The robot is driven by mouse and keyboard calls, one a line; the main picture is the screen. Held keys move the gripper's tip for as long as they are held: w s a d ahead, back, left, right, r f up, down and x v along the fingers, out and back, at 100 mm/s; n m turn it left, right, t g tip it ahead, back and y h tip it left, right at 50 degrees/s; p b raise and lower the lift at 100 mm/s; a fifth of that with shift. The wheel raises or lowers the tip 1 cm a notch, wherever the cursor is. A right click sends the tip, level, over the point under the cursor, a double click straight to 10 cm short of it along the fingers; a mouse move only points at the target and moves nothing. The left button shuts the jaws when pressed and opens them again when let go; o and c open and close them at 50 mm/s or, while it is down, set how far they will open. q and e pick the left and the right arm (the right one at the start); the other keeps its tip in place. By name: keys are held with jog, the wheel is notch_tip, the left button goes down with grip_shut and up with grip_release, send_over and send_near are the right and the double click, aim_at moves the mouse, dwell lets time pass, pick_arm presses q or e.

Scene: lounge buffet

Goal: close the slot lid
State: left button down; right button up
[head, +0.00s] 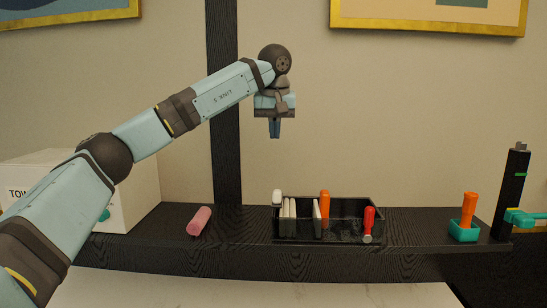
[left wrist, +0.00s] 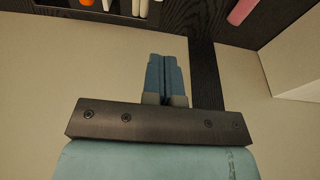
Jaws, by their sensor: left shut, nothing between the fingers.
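I cannot make out a slot lid for certain in either view. A white box (head: 135,185) with partly hidden lettering stands at the left end of the dark shelf, and my left arm covers much of its front. A small teal part (head: 104,215) shows on the box beside my arm. My left gripper (head: 274,134) is shut and empty. It points down, high above the shelf, to the right of the box and apart from everything. Its closed fingers also show in the left wrist view (left wrist: 166,72). My right gripper is not in view.
A pink cylinder (head: 199,221) lies right of the box. A black divided tray (head: 342,231) holds white pieces, an orange-handled item and a red one. Further right are a teal holder (head: 464,232) with an orange handle (head: 468,207) and a black post (head: 509,190). A dark upright (head: 223,100) rises behind.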

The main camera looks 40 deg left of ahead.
pick_arm(q)
send_near(275, 191)
jog(key=w+f, duration=0.1)
jog(key=w+a+f, duration=0.1)
jog(key=f, duration=0.1)
jog(key=w+a+f+p, duration=0.1)
jog(key=f, duration=0.1)
jog(key=shift+w+f, duration=0.2)
jog(key=shift+s+d+f, duration=0.1)
jog(key=shift+s+f, duration=0.05)
jog(key=shift+f, duration=0.65)
jog(key=b, duration=0.1)
jog(key=f+t, duration=0.1)
jog(key=s+f+y+b, duration=0.1)
jog(key=shift+d+f+t+b, duration=0.2)
jog(key=shift+d+t+b, duration=0.1)
jog(key=shift+d, duration=0.05)
jog(key=shift+r, duration=0.3)
jog(key=shift+p, duration=0.3)
jog(key=shift+r+p, duration=0.7)
jog(key=shift+r, duration=0.15)
